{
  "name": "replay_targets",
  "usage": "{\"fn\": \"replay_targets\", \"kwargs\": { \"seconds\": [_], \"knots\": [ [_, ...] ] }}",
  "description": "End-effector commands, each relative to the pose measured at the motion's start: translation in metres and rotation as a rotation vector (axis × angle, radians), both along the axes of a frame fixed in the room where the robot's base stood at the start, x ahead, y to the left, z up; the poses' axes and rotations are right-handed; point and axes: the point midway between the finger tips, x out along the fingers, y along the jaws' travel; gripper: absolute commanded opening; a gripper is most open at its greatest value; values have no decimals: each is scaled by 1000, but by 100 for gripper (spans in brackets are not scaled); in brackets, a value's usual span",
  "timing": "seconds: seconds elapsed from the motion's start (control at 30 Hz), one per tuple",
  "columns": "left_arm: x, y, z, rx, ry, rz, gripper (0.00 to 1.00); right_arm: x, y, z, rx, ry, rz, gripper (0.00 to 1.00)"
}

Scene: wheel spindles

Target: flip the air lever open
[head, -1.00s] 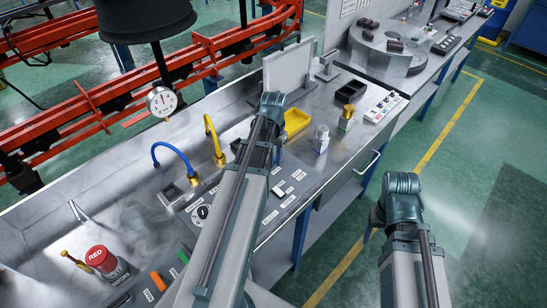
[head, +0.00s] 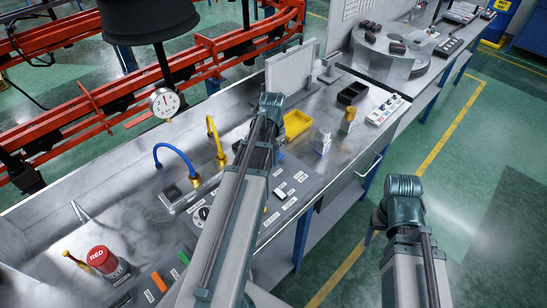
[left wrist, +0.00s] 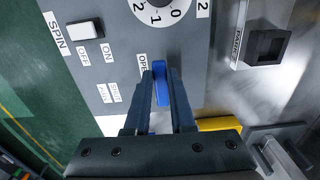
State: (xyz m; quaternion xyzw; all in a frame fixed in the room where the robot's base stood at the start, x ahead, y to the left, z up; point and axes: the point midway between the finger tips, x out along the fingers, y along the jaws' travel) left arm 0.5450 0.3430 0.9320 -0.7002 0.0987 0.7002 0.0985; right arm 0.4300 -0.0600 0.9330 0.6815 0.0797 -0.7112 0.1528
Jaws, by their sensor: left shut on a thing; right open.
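A blue lever (left wrist: 160,84) stands on the grey control panel (left wrist: 112,75) in the left wrist view, beside a partly covered label reading "OPE". My left gripper (left wrist: 161,100) has a finger on each side of it and is shut on it. In the head view my left arm hides most of that gripper, and only a bit of blue (head: 281,156) shows beside it. My right gripper (head: 377,218) is open, out over the floor to the right of the bench, and mostly hidden by its own wrist.
A numbered dial (left wrist: 158,10) and a white rocker switch (left wrist: 86,29) are close to the lever. A yellow bin (head: 297,124), a black tray (head: 352,93), and blue (head: 178,151) and yellow hoses (head: 215,137) are on the bench. The floor at right is clear.

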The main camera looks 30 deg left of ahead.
Motion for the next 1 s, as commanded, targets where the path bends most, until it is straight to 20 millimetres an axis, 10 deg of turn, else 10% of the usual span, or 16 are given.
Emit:
{"fn": "replay_targets", "kwargs": {
  "seconds": [0.17,0.2,0.33,1.0],
  "knots": [
    [0,0,0,1,0,-1,0,0,0,0,0,0,0,68],
    [0,0,0,1,0,-1,30,0,0,0,0,0,0,68],
    [0,0,0,1,0,0,52,0,0,0,0,0,0,68],
    [0,0,25,0,0,1,52,0,0,25,0,0,0,68]
  ]
}}
